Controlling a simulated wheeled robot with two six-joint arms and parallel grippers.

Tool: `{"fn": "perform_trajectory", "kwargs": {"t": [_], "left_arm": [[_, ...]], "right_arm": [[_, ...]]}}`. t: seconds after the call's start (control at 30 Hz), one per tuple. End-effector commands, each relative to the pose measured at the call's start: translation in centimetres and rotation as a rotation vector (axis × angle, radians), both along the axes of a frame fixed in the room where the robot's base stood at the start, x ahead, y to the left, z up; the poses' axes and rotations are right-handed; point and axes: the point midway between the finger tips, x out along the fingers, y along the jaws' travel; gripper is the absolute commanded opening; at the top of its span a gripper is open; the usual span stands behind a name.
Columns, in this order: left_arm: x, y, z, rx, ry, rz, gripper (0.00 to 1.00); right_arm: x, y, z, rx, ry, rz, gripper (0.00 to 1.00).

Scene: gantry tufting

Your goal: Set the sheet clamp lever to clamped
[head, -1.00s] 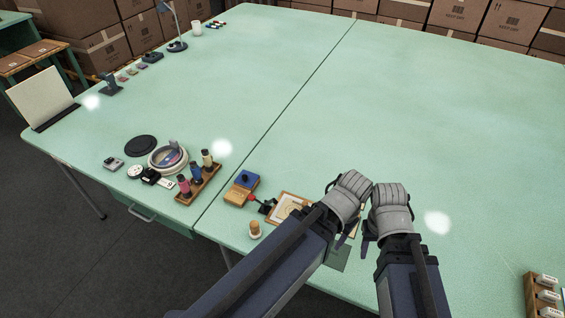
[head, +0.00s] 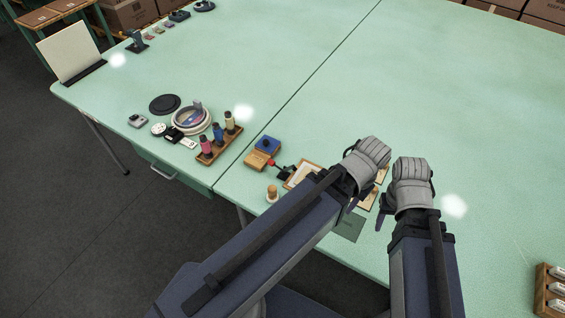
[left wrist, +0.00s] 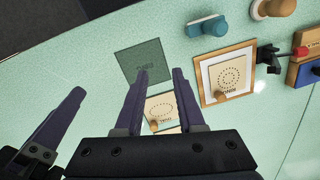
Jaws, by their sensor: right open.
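The sheet clamp lever with its red knob (head: 271,162) is at the left end of a wooden frame (head: 290,183) in the head view. In the left wrist view the red knob (left wrist: 301,51) and black clamp (left wrist: 268,58) are at the right edge, beside the wooden frame (left wrist: 202,82) holding a dotted sheet. My left gripper (left wrist: 160,73) is open and empty, its fingers apart above a second patterned card (left wrist: 160,107). My right gripper (head: 382,220) is open, beside the left one, right of the frame; one finger shows. Both grippers are away from the lever.
A dark green mat (head: 349,226) lies near the front edge. A spool rack (head: 218,148) is further left.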

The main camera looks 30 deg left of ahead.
Motion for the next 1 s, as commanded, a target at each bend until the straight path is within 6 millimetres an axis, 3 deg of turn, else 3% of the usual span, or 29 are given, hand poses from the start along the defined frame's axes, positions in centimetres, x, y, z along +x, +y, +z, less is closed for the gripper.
{"fn": "perform_trajectory", "kwargs": {"t": [0.03,0.33,0.7,0.83,1.0], "left_arm": [[0.8,0.9,0.6,-0.007,0.0,0.066,0.31],[5.5,9.4,3.4,-0.065,0.002,0.681,0.0],[8.2,22.0,6.6,-0.132,0.026,1.429,0.0],[8.2,25.3,7.4,-0.147,0.036,1.611,0.0],[8.1,27.6,7.8,-0.159,0.046,1.746,0.0]], "right_arm": [[0.0,0.0,0.6,0.0,0.0,0.0,0.5],[0.0,0.0,3.5,0.0,0.0,0.001,0.5],[0.0,0.0,6.6,0.0,0.0,0.001,0.5],[0.0,0.0,7.2,0.0,0.0,0.001,0.5],[0.0,0.0,7.6,0.0,0.0,0.001,0.5]]}}
